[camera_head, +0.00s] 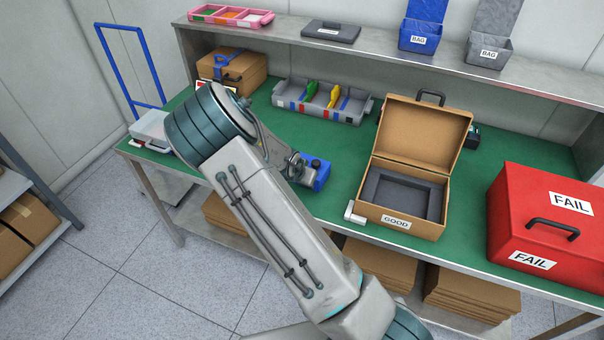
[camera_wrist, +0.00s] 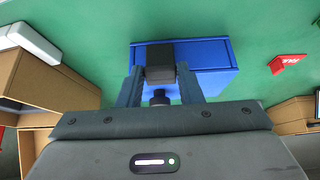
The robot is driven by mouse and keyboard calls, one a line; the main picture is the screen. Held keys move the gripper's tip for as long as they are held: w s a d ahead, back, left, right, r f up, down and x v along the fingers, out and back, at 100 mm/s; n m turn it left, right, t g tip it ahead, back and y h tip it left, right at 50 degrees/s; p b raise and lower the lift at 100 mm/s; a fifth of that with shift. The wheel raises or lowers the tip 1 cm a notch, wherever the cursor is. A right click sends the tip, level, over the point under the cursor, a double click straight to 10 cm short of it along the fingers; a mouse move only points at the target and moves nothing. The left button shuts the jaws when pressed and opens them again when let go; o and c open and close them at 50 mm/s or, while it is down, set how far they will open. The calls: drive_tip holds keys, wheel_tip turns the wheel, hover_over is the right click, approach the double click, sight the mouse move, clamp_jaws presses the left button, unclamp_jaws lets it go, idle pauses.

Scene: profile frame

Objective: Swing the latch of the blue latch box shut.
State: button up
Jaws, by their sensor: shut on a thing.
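The blue latch box (camera_head: 321,174) stands on the green bench top, left of the open brown case. In the wrist view the blue box (camera_wrist: 210,60) lies just ahead of my gripper (camera_wrist: 160,80). A black block (camera_wrist: 160,55), which looks like the latch's grip, is at the near left part of the box. My two fingers stand on either side of this block and are shut on it. In the head view my arm hides part of the box, and my gripper (camera_head: 296,166) is beside it. The latch's exact angle cannot be told.
The open brown case marked GOOD (camera_head: 396,222) stands to the right, and the red FAIL case (camera_head: 545,222) beyond it. A grey divided tray (camera_head: 321,103) lies behind the box. A brown case (camera_head: 232,70) stands back left. Green bench surface is bare around the box.

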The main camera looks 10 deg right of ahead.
drive_tip(key=shift+w+d+r+p, duration=0.15)
drive_tip(key=shift+d+r+p, duration=0.05)
drive_tip(key=shift+p, duration=0.2)
drive_tip(key=shift+f+g+y, duration=0.15)
drive_tip(key=shift+g+y, duration=0.15)
drive_tip(key=o, duration=1)
drive_tip(key=v, duration=1.3)
drive_tip(key=shift+s+a+r+p, duration=0.2)
drive_tip(key=shift+r+p, duration=0.1)
drive_tip(key=shift+p, duration=0.1)
